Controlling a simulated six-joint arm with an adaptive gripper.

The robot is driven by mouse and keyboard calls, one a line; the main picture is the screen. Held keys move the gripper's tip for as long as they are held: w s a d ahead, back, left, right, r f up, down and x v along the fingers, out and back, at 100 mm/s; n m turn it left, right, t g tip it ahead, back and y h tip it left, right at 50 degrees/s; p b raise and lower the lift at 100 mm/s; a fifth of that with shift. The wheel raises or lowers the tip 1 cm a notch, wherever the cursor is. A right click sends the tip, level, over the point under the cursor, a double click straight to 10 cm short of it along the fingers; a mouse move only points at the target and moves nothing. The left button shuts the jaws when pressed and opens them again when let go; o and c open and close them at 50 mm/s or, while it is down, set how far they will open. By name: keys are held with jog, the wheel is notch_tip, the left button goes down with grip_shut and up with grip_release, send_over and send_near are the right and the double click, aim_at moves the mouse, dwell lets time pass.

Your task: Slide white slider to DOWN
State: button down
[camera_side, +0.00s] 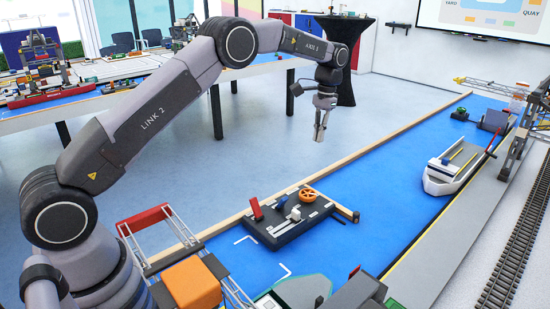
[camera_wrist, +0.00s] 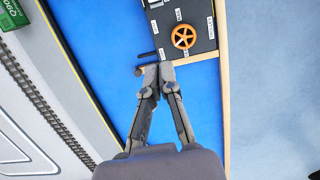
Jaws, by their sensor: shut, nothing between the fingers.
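A dark control panel (camera_side: 263,236) lies on the blue surface in the side view. The white slider (camera_side: 295,214) sits on it, near the end of a pale track; the labels are too small to read. A red lever (camera_side: 255,209) and an orange wheel (camera_side: 308,194) flank it. My gripper (camera_side: 320,138) is shut and empty, well above and behind the panel. In the wrist view my gripper (camera_wrist: 159,70) points at the blue surface just off the panel's edge. The orange wheel (camera_wrist: 184,37) shows there; the white slider is out of that frame.
A wooden rail (camera_side: 385,133) borders the blue surface (camera_side: 390,180). A white ship (camera_side: 455,170) lies farther right. An orange block (camera_side: 191,283) is near the front.

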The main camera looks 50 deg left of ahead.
jog(key=g, duration=0.1)
send_near(301, 217)
jog(key=w+r, duration=0.4)
jog(key=x, duration=0.9)
jog(key=shift+f, duration=0.4)
jog(key=shift+s+r, duration=0.2)
jog(key=shift+s, duration=1.8)
